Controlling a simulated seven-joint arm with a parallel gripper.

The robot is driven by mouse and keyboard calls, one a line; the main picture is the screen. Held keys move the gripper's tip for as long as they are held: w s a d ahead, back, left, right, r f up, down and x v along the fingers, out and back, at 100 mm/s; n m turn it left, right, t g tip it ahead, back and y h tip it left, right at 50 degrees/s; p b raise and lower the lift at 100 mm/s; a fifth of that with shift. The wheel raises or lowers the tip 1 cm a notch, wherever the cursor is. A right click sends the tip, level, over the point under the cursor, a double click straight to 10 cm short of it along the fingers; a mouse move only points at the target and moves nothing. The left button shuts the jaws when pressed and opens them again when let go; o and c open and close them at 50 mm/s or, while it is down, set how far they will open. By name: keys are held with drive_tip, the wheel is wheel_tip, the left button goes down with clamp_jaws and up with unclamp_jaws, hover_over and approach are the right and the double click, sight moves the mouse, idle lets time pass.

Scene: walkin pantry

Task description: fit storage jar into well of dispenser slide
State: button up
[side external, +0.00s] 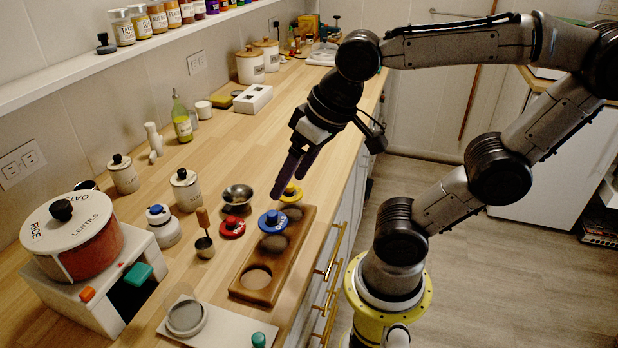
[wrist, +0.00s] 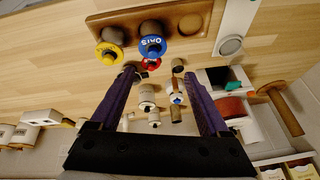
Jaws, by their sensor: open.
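A wooden board (side external: 240,290) with round wells lies along the counter's front edge; its near well (side external: 256,279) is empty. A blue-lidded jar (side external: 272,221) marked OATS and a yellow-lidded jar (side external: 291,193) stand at its other wells. A red-lidded jar (side external: 232,226) stands beside the board. A white plate (side external: 225,328) with a round ring (side external: 185,317) and green knob (side external: 258,340) lies nearer. My gripper (side external: 287,186) is open and empty above the yellow and blue lids. The wrist view shows the blue lid (wrist: 152,47) just beyond the fingertips (wrist: 160,73).
A metal bowl (side external: 237,196) and a small cup with wooden handle (side external: 204,246) stand left of the board. Lidded canisters (side external: 186,190) stand behind. A white dispenser (side external: 95,295) with a round drum fills the left.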

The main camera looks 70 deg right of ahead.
drive_tip(key=shift+s+d+f+n+t, duration=0.2)
drive_tip(key=shift+s+d+f+n, duration=0.15)
drive_tip(key=shift+s+n, duration=0.25)
drive_tip(key=shift+s+d+f+n+t, duration=0.2)
drive_tip(key=shift+s+d+f+n, duration=0.15)
drive_tip(key=shift+s+n, duration=0.25)
drive_tip(key=shift+r, duration=0.1)
idle(0.4)
